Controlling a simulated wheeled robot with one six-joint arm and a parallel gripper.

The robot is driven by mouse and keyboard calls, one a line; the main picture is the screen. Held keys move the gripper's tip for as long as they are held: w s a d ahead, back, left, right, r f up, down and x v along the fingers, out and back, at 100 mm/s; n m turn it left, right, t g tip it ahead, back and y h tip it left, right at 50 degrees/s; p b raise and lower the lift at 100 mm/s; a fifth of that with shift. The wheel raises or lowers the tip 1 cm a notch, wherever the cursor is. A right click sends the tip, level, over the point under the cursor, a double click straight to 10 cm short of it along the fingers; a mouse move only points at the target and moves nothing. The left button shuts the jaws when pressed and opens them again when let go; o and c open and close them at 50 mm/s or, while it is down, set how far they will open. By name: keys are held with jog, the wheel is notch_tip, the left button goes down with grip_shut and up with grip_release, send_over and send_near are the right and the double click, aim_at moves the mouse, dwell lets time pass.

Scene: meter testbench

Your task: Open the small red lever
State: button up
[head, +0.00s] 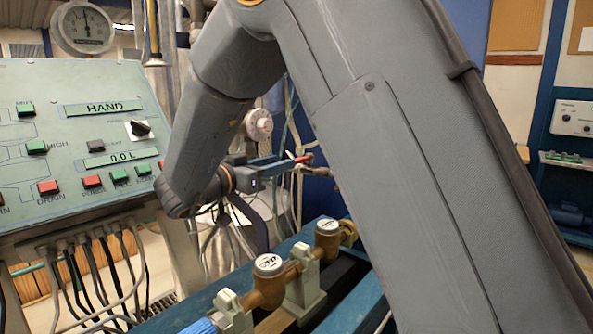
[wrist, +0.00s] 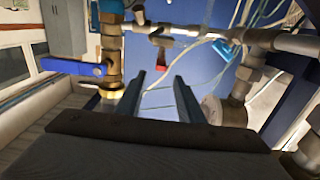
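The small red lever (wrist: 165,57) hangs below a small pipe fitting, near the top middle of the wrist view. In the head view a red piece (head: 303,158), which looks like the same lever, shows just beyond my fingertips. The lever shows ahead of the gap between the fingertips. I cannot tell exactly how far apart the tips and the lever are.
A blue-handled valve (wrist: 80,67) on a brass pipe is left of the fingers. In the head view a control panel (head: 70,150) is left, and brass meters (head: 268,266) sit on the bench below my arm.

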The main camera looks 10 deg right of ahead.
aim_at(297, 159)
jog(key=shift+f+p+x, duration=0.15)
jog(key=shift+p+x, duration=0.25)
jog(key=shift+x, duration=1.6)
jog(key=shift+f+p+x, duration=0.15)
jog(key=shift+p+x, duration=0.2)
jog(key=shift+x, duration=1.6)
grip_shut()
